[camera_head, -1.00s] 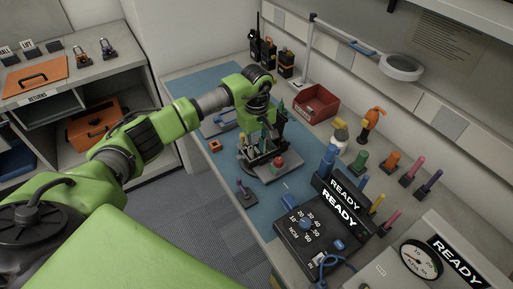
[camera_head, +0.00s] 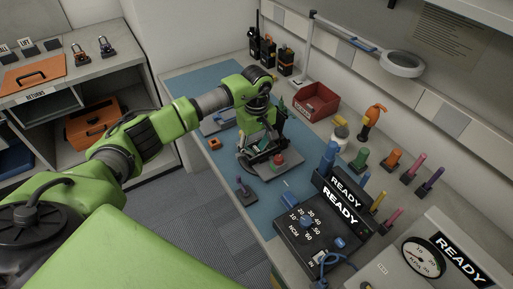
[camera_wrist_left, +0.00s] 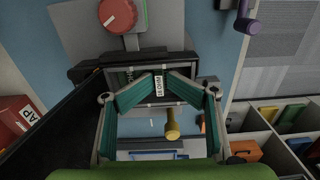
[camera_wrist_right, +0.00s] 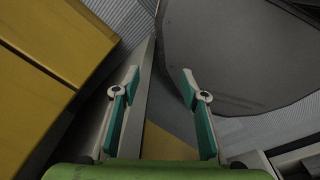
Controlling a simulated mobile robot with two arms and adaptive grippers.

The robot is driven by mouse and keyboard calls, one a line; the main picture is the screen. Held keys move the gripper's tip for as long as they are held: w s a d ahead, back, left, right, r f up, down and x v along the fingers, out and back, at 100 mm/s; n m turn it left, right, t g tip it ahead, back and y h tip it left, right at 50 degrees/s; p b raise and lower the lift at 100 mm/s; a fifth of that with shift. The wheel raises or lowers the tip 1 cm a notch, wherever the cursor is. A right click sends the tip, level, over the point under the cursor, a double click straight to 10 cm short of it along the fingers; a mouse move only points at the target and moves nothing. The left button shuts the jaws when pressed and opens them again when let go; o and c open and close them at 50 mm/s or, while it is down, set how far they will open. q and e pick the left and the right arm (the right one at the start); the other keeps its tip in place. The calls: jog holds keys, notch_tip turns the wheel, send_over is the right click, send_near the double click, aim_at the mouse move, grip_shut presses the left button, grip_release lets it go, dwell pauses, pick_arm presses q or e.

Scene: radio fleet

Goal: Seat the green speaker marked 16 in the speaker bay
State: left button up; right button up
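My left gripper (camera_wrist_left: 158,84) shows in the left wrist view with its teal fingers angled in around a small piece with a white label. The label looks like 16 OHM, so I take the piece as the green speaker (camera_wrist_left: 158,86); the fingers hide most of its sides. It is over a dark frame on the bench fixture, and I cannot tell whether it touches the bay. In the head view the left gripper (camera_head: 262,142) is low over this fixture, and the speaker is hidden. My right gripper (camera_wrist_right: 158,75) is open and empty, away from the bench.
A red knob (camera_head: 278,160) and a purple-handled tool (camera_head: 243,188) are near the fixture. A black READY meter (camera_head: 308,222), a red bin (camera_head: 315,103) and several coloured tools stand to the right. A lamp arm (camera_head: 350,45) crosses above the back. The blue mat has free room at left.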

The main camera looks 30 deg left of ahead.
aim_at(256, 148)
pick_arm(q)
jog(key=shift+s+f, duration=0.1)
jog(key=shift+r+p, duration=0.6)
jog(key=shift+p, duration=0.1)
jog(key=shift+a+r, duration=0.1)
jog(key=shift+r, duration=0.25)
notch_tip(256, 148, up, 12)
jog(key=b, duration=0.3)
jog(key=shift+f, duration=0.2)
